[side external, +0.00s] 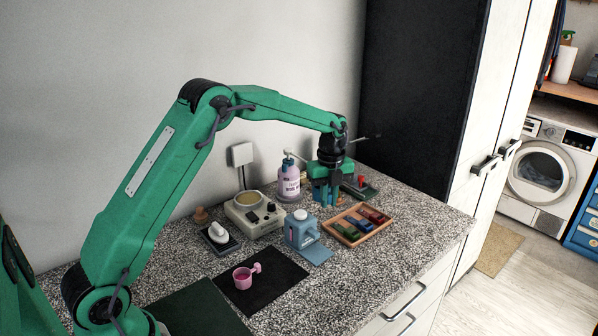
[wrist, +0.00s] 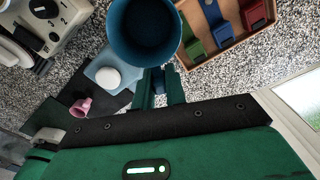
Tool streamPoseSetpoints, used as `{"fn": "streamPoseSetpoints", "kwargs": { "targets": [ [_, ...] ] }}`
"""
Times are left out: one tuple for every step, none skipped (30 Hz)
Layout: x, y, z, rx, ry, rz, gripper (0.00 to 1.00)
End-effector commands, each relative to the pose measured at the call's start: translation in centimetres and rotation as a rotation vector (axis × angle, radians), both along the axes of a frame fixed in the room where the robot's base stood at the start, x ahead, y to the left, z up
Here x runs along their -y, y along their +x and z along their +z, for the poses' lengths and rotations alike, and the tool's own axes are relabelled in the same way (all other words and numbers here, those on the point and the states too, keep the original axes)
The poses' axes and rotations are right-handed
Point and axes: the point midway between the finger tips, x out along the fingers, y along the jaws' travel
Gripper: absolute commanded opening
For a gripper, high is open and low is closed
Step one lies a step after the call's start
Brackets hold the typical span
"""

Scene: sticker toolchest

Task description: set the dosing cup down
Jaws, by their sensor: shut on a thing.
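The blue dosing cup (wrist: 146,55) is at the top middle of the wrist view, its round open mouth facing the camera and its inside looking empty. My gripper (wrist: 160,80) is shut on the cup's near side. In the side external view my gripper (side external: 327,182) points down at the back of the counter, between the pump bottle and the wooden tray. Some blue of the cup (side external: 319,194) shows there, partly hidden by the fingers. I cannot tell whether its base touches the counter.
The wooden tray (side external: 340,237) with coloured blocks stands in front of my gripper. A lilac pump bottle (side external: 289,183) is to its left. A blue jug (side external: 300,232), a dial scale (side external: 250,222) and a pink cup (side external: 242,279) on a dark mat (side external: 275,293) are nearby. The front right counter is bare.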

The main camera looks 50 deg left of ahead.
Motion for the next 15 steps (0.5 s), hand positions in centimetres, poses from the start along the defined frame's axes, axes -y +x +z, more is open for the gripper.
{"fn": "streamPoseSetpoints", "kwargs": {
  "targets": [
    [-0.8,0.2,-0.6,-0.001,-0.001,0.003,0.0],
    [-1.3,0.4,-0.9,-0.002,0.0,0.004,0.0],
    [-2.0,0.5,-1.2,-0.001,-0.001,0.004,0.0],
    [-2.4,0.7,-1.6,-0.002,0.0,0.003,0.0],
    [-2.9,0.8,-1.9,-0.002,0.0,0.003,0.0],
    [-3.5,1.0,-2.2,-0.001,-0.001,0.004,0.0],
    [-4.0,1.1,-2.5,-0.002,0.0,0.004,0.0],
    [-4.5,1.3,-2.8,-0.002,0.0,0.003,0.0],
    [-5.1,1.5,-3.2,-0.001,-0.001,0.004,0.0],
    [-5.6,1.6,-3.5,-0.002,0.0,0.004,0.0],
    [-6.0,1.7,-3.8,-0.001,-0.001,0.004,0.0],
    [-6.6,1.9,-4.1,-0.001,-0.001,0.003,0.0],
    [-6.9,2.0,-4.4,-0.001,-0.001,0.003,0.0],
    [-7.3,2.1,-4.6,0.0,0.0,0.003,0.0],
    [-7.8,2.3,-4.9,-0.001,0.0,0.003,0.0]
  ]
}}
